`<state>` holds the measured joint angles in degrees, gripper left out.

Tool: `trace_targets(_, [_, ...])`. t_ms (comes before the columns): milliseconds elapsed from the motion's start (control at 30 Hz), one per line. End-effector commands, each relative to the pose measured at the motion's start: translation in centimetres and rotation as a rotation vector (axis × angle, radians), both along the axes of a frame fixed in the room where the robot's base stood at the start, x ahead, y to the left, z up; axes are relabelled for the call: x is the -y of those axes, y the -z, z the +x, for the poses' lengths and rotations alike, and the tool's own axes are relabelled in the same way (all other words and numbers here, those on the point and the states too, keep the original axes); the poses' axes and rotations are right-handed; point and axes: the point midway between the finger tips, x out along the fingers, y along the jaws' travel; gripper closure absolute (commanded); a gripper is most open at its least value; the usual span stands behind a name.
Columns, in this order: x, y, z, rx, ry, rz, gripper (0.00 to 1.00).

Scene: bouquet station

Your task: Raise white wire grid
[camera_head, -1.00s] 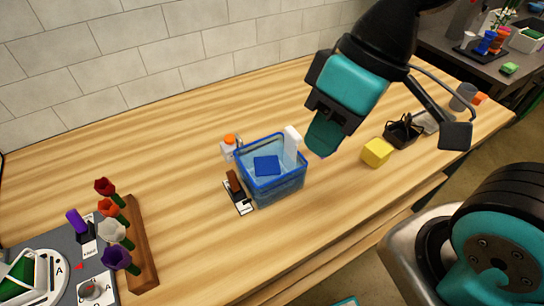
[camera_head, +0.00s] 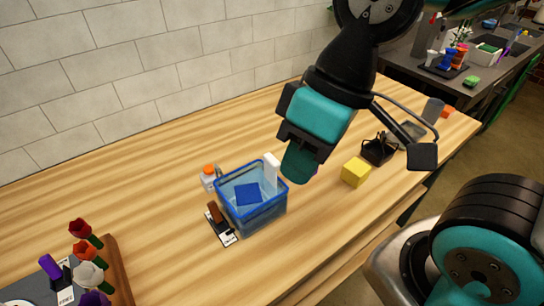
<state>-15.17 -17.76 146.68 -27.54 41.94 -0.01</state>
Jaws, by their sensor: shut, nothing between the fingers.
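I cannot make out a white wire grid in this view. My gripper (camera_head: 298,166) hangs above the table, beside and just right of the blue-rimmed clear bin (camera_head: 262,212). Its fingers are shut with nothing between them. A white upright block (camera_head: 271,170) stands at the bin's back right corner, close to the gripper in the picture. A blue square piece (camera_head: 248,195) lies inside the bin.
A white bottle with an orange cap (camera_head: 209,176) and a brown-handled tool on a card (camera_head: 218,220) stand left of the bin. A yellow cube (camera_head: 356,172) and a black basket (camera_head: 378,150) are to the right. Flowers (camera_head: 88,262) stand front left. The middle left tabletop (camera_head: 140,190) is clear.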

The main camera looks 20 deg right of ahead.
Motion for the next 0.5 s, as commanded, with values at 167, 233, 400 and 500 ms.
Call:
trace_targets(167, [0.0, 0.0, 0.0, 0.000, 0.000, 0.000, 1.00])
trace_targets(233, [0.0, 0.0, 0.0, 0.000, 0.000, 0.000, 1.00])
trace_targets(400, [0.0, -0.1, 0.3, -0.001, 0.005, -0.004, 0.82])
trace_targets(500, [0.4, -0.8, 2.6, -0.011, 0.051, -0.046, 0.59])
